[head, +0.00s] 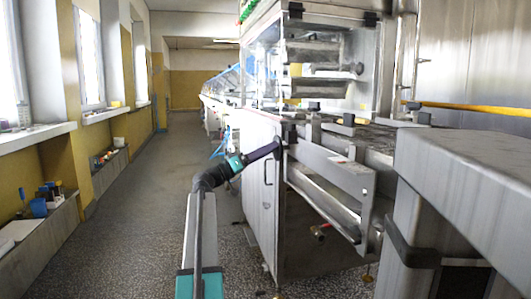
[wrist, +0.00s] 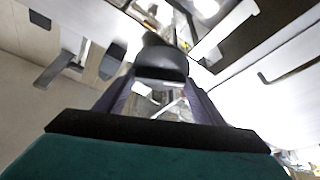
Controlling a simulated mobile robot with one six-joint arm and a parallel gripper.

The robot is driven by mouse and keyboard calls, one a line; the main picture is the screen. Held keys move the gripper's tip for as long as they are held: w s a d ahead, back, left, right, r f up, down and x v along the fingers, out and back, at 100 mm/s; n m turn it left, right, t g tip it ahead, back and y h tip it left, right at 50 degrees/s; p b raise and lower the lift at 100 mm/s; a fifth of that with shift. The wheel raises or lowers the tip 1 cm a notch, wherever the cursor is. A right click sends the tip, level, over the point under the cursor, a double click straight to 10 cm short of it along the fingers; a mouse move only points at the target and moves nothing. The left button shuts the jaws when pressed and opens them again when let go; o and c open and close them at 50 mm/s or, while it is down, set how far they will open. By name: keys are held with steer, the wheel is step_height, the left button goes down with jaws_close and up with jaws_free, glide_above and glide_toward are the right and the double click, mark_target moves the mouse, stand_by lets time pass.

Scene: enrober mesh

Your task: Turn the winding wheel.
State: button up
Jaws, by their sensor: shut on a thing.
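My gripper (head: 275,149) reaches to the near corner of the steel enrober machine (head: 262,190) in the head view. In the wrist view its two dark fingers (wrist: 158,90) close in from both sides on a black rounded part (wrist: 160,62), which I take for the grip of the winding wheel. The gripper is shut on it. The rest of the wheel is hidden behind this part and my gripper, so its turn angle cannot be told.
A steel side frame with a long rail (head: 330,168) juts out right of my gripper. A large grey steel housing (head: 470,170) stands close at the right. The speckled floor aisle (head: 185,150) on the left is clear, beside a windowed wall with ledges.

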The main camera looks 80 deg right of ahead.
steer(key=shift+s+d, duration=0.15)
steer(key=shift+s, duration=0.15)
steer(key=o, duration=1.1)
steer(key=shift+c, duration=0.2)
steer(key=shift+w, duration=0.15)
